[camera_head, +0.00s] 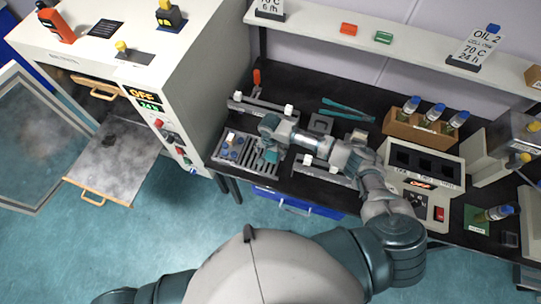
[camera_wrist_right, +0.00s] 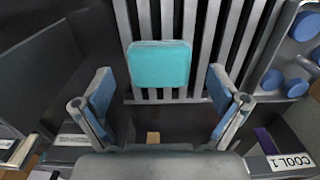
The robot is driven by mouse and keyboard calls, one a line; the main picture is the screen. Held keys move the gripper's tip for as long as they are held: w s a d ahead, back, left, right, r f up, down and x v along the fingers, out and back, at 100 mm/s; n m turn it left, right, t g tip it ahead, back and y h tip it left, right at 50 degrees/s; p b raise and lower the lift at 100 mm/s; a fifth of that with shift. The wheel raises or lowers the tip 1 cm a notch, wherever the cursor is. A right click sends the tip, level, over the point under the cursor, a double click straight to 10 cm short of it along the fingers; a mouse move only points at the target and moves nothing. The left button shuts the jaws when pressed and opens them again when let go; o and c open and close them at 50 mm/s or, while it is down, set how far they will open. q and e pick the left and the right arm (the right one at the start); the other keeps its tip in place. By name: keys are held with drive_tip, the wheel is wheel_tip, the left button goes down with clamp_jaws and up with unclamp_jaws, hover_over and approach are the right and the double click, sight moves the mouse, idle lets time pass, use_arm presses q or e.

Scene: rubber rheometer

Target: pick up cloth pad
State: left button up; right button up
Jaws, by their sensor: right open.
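A teal square cloth pad (camera_wrist_right: 160,65) lies on the slatted part of a grey rack in the right wrist view. My right gripper (camera_wrist_right: 160,88) is open and empty, with one blue-lined finger on each side of the pad's near edge. The fingers look apart from the pad. In the head view my right gripper (camera_head: 271,138) is over the right side of the slotted rack (camera_head: 231,163) and largely covers the pad. My left gripper is not in view.
Blue round pieces (camera_wrist_right: 297,86) sit on the rack beside the slats. A white cabinet (camera_head: 130,75) with its door open stands left of the dark bench. A heater block (camera_head: 425,165) and a wooden vial rack (camera_head: 415,130) stand to the right. A shelf runs above the back.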

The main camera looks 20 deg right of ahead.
sight(270, 155)
drive_tip(key=shift+a+f, duration=0.1)
drive_tip(key=shift+f, duration=0.3)
drive_tip(key=shift+d, duration=0.2)
drive_tip(key=c, duration=1)
drive_tip(key=shift+c, duration=0.2)
drive_tip(key=shift+r, duration=0.15)
drive_tip(key=shift+a+r, duration=0.1)
drive_tip(key=shift+r, duration=0.5)
wheel_tip(270, 155, up, 2)
drive_tip(key=shift+r, duration=0.2)
drive_tip(key=s+a, duration=0.2)
drive_tip(key=s, duration=0.5)
drive_tip(key=s+a+r, duration=0.1)
drive_tip(key=s+a, duration=0.2)
drive_tip(key=s, duration=0.5)
drive_tip(key=shift+a+r, duration=0.15)
